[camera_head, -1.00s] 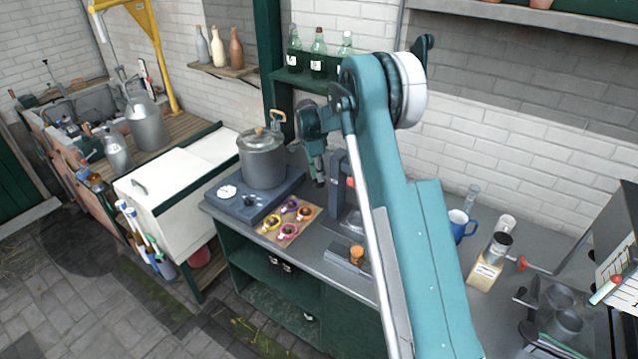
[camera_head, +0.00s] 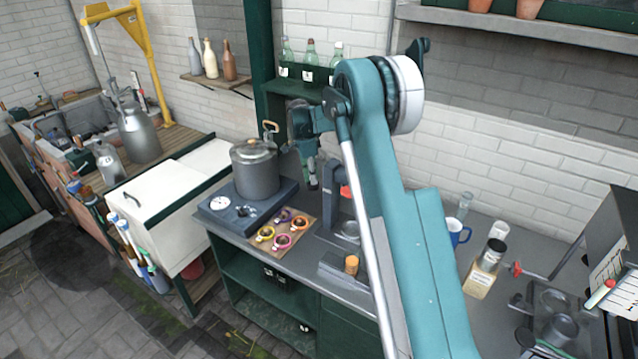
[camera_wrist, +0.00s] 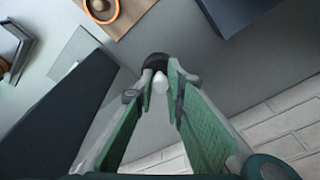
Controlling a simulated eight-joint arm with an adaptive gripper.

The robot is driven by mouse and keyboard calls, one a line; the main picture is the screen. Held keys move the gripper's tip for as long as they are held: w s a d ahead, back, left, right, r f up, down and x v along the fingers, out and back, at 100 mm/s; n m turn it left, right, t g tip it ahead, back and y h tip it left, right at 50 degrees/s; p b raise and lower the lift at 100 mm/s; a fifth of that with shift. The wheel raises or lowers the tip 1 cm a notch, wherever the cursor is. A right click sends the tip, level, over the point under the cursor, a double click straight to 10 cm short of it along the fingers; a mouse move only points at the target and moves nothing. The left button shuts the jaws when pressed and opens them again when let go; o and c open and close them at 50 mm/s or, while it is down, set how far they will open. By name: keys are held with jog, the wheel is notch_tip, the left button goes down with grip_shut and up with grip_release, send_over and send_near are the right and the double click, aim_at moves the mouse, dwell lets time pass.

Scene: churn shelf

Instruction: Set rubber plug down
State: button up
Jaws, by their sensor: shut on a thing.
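My gripper (camera_head: 313,184) hangs over the back of the grey workbench, right of the pot and beside a dark upright stand. In the wrist view my gripper (camera_wrist: 160,76) has its green fingers closed together on a small piece, which I take for the rubber plug (camera_wrist: 154,61). The piece shows a dark rounded end at the fingertips, with a pale part between the fingers. The rest of it is hidden by the fingers. I cannot tell whether it touches the grey surface beyond the fingertips.
The pot (camera_head: 255,170) stands on a dark scale-like base (camera_head: 222,212). A wooden board (camera_head: 268,246) with several coloured rings lies in front. The dark stand (camera_head: 332,205) is close right of my gripper. A cork-topped piece (camera_head: 351,265) stands near the bench front.

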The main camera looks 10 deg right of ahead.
notch_tip(320, 180, up, 26)
jog(key=r, duration=0.1)
jog(key=s+d+r, duration=0.2)
jog(key=s+d, duration=1.2)
jog(key=s, duration=0.4)
jog(key=s+d+f, duration=0.1)
jog(key=s+d, duration=0.2)
jog(key=s, duration=0.5)
jog(key=s+d+f+m, duration=0.1)
jog(key=s+d, duration=0.2)
jog(key=s, duration=0.5)
jog(key=s+d+f, duration=0.1)
jog(key=s+d, duration=0.2)
jog(key=s, duration=0.6)
notch_tip(320, 180, down, 26)
jog(key=shift+w+a+r+b, duration=0.15)
jog(key=shift+w+a+b, duration=0.1)
jog(key=shift+b, duration=0.15)
jog(key=shift+f, duration=2.95)
